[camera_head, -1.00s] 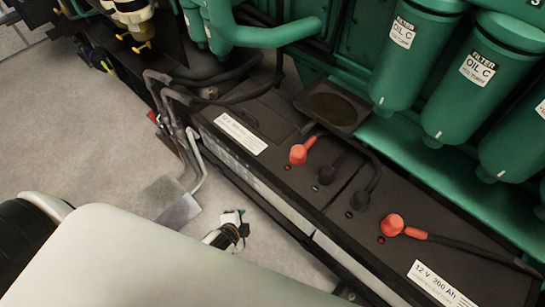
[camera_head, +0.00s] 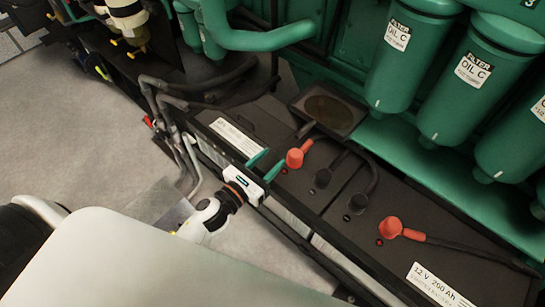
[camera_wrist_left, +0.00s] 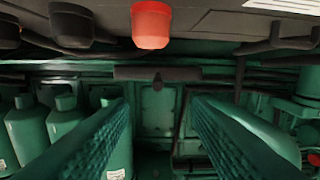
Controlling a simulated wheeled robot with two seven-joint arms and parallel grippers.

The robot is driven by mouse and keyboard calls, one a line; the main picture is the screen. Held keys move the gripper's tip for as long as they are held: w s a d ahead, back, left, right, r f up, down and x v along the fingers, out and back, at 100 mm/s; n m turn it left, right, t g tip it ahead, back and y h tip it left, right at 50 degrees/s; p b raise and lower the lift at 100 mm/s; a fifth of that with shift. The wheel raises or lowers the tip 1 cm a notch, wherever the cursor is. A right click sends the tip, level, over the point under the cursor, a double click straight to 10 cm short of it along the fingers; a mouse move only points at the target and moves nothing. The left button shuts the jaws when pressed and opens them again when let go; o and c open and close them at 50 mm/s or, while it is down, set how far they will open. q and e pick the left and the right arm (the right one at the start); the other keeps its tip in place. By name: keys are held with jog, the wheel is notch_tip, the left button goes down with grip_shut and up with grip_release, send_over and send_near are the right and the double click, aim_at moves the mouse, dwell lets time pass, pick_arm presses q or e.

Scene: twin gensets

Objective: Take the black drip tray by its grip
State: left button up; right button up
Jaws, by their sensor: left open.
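The black drip tray (camera_head: 329,113) sits on the battery top at the foot of the green engine, with brownish liquid in it. Its short dark grip (camera_head: 306,129) points toward my left gripper (camera_head: 266,165). The gripper's green fingers are open and empty, over the battery's near edge and short of the grip. In the left wrist view the tray (camera_wrist_left: 130,73) is a dark edge-on bar, and its grip (camera_wrist_left: 158,82) shows end-on, between the open fingers (camera_wrist_left: 158,108) in the picture but farther away. My right gripper is not in view.
An orange terminal cap (camera_head: 295,158) stands close right of the fingers; it also shows in the left wrist view (camera_wrist_left: 151,24). Dark cables (camera_head: 345,145) run beside the tray. Green oil filters (camera_head: 401,55) hang to its right. Grey pipes (camera_head: 170,120) stand left.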

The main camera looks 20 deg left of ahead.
aim_at(298, 133)
pick_arm(q)
jog(key=shift+w+d+m, duration=0.25)
jog(key=shift+w+m, duration=0.05)
jog(key=shift+w, duration=0.1)
jog(key=x, duration=0.6)
jog(key=shift+s+p, duration=0.1)
jog(key=shift+p, duration=0.3)
jog(key=b+x, duration=0.1)
jog(key=x, duration=0.4)
jog(key=shift+b+x, duration=0.35)
jog(key=shift+x, duration=0.8)
jog(key=shift+d, duration=0.1)
grip_shut()
jog(key=shift+r, duration=0.15)
